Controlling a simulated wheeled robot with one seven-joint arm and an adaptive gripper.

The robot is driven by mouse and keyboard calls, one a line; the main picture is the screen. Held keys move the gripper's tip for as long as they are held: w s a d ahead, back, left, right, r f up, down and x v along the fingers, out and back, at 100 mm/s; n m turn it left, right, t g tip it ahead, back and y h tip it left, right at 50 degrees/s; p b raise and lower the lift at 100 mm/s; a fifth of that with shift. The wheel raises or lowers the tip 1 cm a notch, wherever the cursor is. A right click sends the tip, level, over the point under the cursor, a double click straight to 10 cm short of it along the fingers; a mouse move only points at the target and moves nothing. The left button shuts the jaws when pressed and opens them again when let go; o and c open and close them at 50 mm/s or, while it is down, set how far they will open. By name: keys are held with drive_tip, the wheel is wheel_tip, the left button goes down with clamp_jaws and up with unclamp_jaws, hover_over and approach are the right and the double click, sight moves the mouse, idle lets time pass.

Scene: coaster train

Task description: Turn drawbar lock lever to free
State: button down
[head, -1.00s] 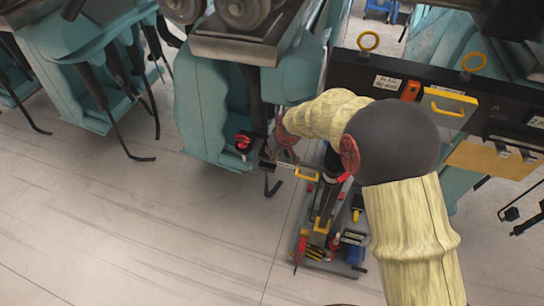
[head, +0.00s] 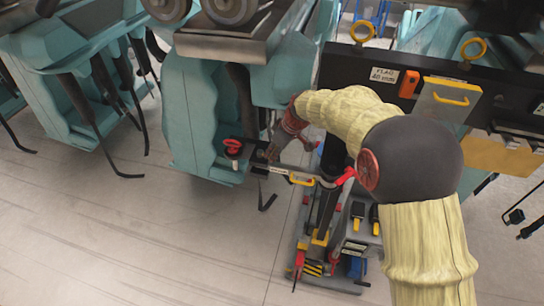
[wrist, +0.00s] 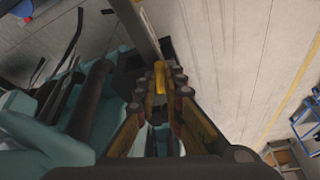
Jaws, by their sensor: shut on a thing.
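My gripper (wrist: 155,105) reaches down at the coupling beside a teal coaster car. In the wrist view its fingers close around a small yellow lever-like piece (wrist: 159,77), likely the lock lever, at the end of a grey drawbar (wrist: 139,28). In the head view my gripper (head: 268,153) is at the left end of the drawbar (head: 277,169), and the grasped piece is hidden there. The drawbar carries a yellow handle (head: 302,181) near its right end. Whether the lever is at locked or free cannot be read.
The teal car (head: 200,110) stands just left, with a red-topped fitting (head: 233,148) beside my gripper. A grey tool cart (head: 335,282) is below my arm. A black beam (head: 345,68) with yellow rings is behind. Floor at front left is clear.

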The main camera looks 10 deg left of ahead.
drive_tip(key=c, duration=1.9)
unclamp_jaws()
drive_tip(key=v, duration=1.2)
